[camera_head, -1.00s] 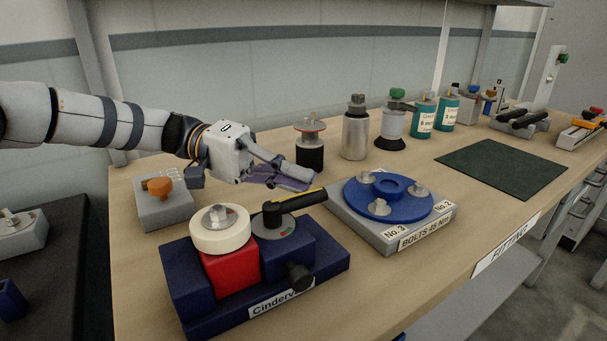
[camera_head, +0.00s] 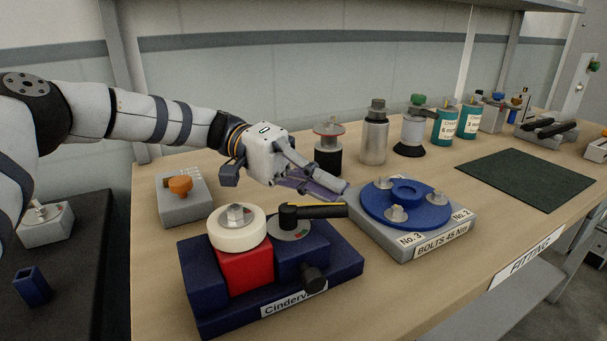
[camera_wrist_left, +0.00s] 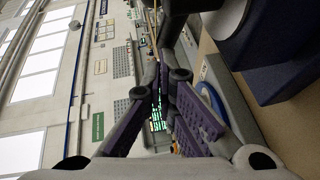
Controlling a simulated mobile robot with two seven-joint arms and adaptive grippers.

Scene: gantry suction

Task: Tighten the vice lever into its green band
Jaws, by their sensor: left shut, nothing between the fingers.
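The dark blue vice (camera_head: 345,262) stands at the front of the bench, with a red block (camera_head: 245,270) and a cream ring (camera_head: 232,238) on its left side. Its black lever (camera_head: 322,211), with a yellow stripe, points right from a hub over a round grey dial (camera_head: 290,231). A small red and green marking shows at the dial's right; I cannot tell exactly where the lever stands against it. My left gripper (camera_head: 338,191) is shut and empty just behind the lever's outer end; contact is unclear. Its purple finger pads show in the left wrist view (camera_wrist_left: 178,112). My right gripper is out of view.
A grey bolt fixture (camera_head: 385,236) with a blue disc (camera_head: 376,205) stands close right of the vice. A grey box with an orange knob (camera_head: 180,186) is behind left. Several canisters, including a silver one (camera_head: 374,140), line the back. A dark green mat (camera_head: 525,178) lies clear at right.

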